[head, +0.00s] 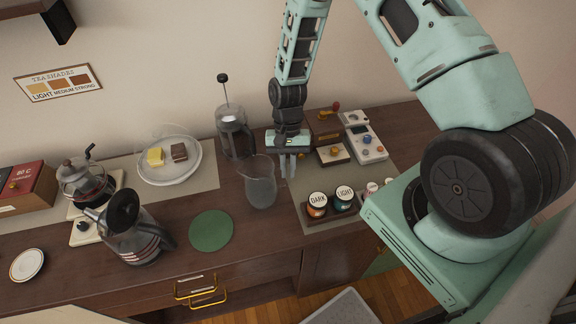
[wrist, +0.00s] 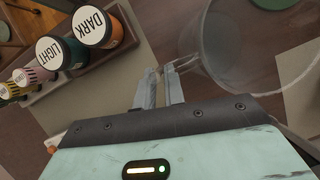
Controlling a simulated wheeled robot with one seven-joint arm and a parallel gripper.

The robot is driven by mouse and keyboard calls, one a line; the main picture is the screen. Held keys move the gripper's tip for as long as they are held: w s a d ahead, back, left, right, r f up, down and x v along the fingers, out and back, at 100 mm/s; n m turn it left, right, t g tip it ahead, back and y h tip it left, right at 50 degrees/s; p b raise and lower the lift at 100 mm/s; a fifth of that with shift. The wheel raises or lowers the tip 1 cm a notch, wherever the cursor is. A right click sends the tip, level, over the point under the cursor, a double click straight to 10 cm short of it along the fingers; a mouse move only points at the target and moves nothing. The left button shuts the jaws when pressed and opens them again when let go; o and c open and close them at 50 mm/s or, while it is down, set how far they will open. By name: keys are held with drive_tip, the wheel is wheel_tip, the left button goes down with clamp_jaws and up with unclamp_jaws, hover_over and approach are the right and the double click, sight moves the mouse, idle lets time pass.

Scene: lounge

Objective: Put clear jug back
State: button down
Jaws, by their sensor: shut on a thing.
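The clear jug (head: 260,184) is upright over the wooden counter, between the green round mat (head: 211,231) and the rack of labelled jars. My gripper (head: 289,165) is at the jug's right side, pointing down. In the wrist view, my gripper (wrist: 161,90) is shut on the handle of the clear jug (wrist: 235,50), whose body lies to the upper right. I cannot tell whether the jug's base touches the counter. Part of the green mat (wrist: 273,3) shows at the top edge of the wrist view.
A French press (head: 235,138) stands just behind the jug. A plate (head: 187,175) with two blocks and a kettle (head: 137,235) are to the left. Jars labelled DARK (head: 317,203) and LIGHT (head: 344,198) stand close right. The green mat is bare.

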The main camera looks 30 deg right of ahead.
drive_tip(key=shift+f, duration=0.2)
drive_tip(key=c, duration=1.5)
unclamp_jaws()
drive_tip(key=shift+r, duration=0.1)
